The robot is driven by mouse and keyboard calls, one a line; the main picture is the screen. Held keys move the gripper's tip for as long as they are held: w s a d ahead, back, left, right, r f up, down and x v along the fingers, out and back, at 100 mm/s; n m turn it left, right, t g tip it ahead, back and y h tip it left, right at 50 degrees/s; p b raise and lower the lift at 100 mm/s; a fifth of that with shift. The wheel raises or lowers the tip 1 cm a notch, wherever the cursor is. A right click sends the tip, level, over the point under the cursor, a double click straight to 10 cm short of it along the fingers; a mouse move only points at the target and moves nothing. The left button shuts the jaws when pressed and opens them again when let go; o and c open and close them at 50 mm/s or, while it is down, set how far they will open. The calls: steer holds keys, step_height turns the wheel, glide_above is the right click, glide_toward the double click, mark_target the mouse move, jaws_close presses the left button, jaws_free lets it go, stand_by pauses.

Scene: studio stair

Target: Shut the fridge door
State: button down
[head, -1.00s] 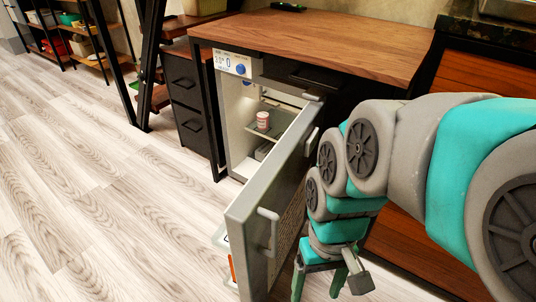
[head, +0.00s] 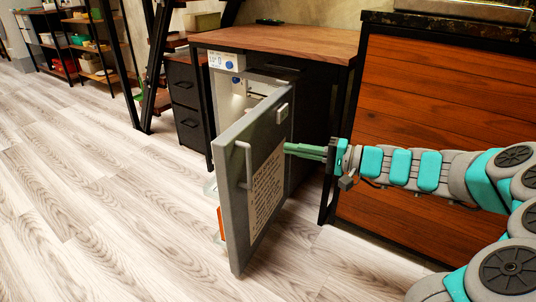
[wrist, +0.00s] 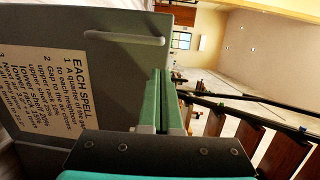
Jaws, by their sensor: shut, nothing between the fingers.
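The grey fridge door (head: 236,190) stands open, swung out into the room. Its outer face, with a handle (head: 245,165) and a printed sheet (head: 267,190), is turned toward me. The white fridge (head: 240,92) sits under a wooden counter; the door hides most of its inside. My gripper (head: 288,148) is shut and empty. Its green fingers point left at the door's outer face, near the hinge side; I cannot tell whether they touch it.
The wooden counter (head: 280,40) is over the fridge. A dark drawer unit (head: 187,105) stands left of it, and a wood-fronted cabinet (head: 430,110) stands to the right. The pale plank floor (head: 100,210) in front and to the left is clear.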

mark_target(245, 134)
steer(key=shift+m+t, duration=0.4)
steer(key=shift+t, duration=0.3)
steer(key=x, duration=0.4)
steer(key=w+b+x, duration=0.1)
steer(key=x, duration=0.3)
steer(key=d+x, duration=0.1)
steer(key=x, duration=0.3)
steer(key=shift+w+f, duration=0.3)
steer(key=shift+a, duration=0.15)
